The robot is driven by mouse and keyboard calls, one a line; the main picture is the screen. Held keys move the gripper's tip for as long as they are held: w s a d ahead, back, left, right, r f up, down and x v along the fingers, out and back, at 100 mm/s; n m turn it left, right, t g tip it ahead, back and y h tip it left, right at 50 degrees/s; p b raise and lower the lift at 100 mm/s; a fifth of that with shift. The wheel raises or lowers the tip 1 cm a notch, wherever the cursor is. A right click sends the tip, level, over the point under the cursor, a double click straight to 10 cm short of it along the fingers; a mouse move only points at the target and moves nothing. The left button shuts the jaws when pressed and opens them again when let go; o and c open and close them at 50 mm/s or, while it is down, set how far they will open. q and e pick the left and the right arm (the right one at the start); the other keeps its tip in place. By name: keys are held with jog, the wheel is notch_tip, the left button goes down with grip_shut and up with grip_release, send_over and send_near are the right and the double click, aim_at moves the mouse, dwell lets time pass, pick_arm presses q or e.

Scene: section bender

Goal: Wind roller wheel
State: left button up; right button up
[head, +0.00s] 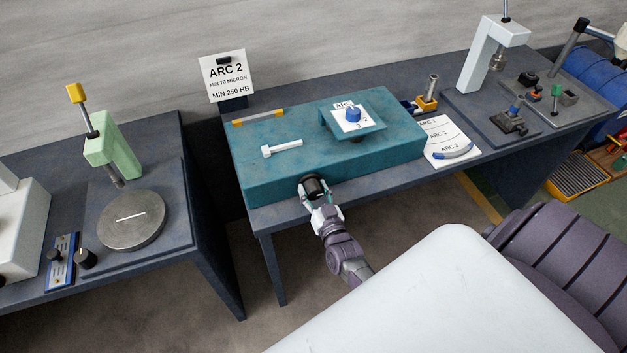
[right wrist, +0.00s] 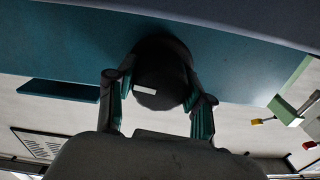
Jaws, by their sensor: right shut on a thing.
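A dark round wheel (head: 313,185) sits on the front face of the teal bender box (head: 240,193). My right gripper (head: 318,197) is at that wheel, its fingers on either side and shut on it. In the right wrist view the dark wheel (right wrist: 160,68), with a white mark on its face, sits between the two green-padded fingers of the right gripper (right wrist: 160,105). On top of the box are a blue dial (head: 352,114) on a white numbered plate and a white T-shaped piece (head: 282,148). My left gripper is not in view.
An "ARC 2" sign (head: 226,77) stands behind the box. A paper with arcs (head: 450,141) and a curved piece lies to its right. A green press (head: 108,145) over a round plate (head: 132,218) stands on the left table. A white press (head: 488,55) stands at right.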

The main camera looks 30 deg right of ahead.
jog(key=o, duration=1.2)
jog(key=shift+c, duration=0.2)
jog(key=shift+s, duration=0.1)
jog(key=v, duration=1.2)
jog(key=shift+a, duration=0.1)
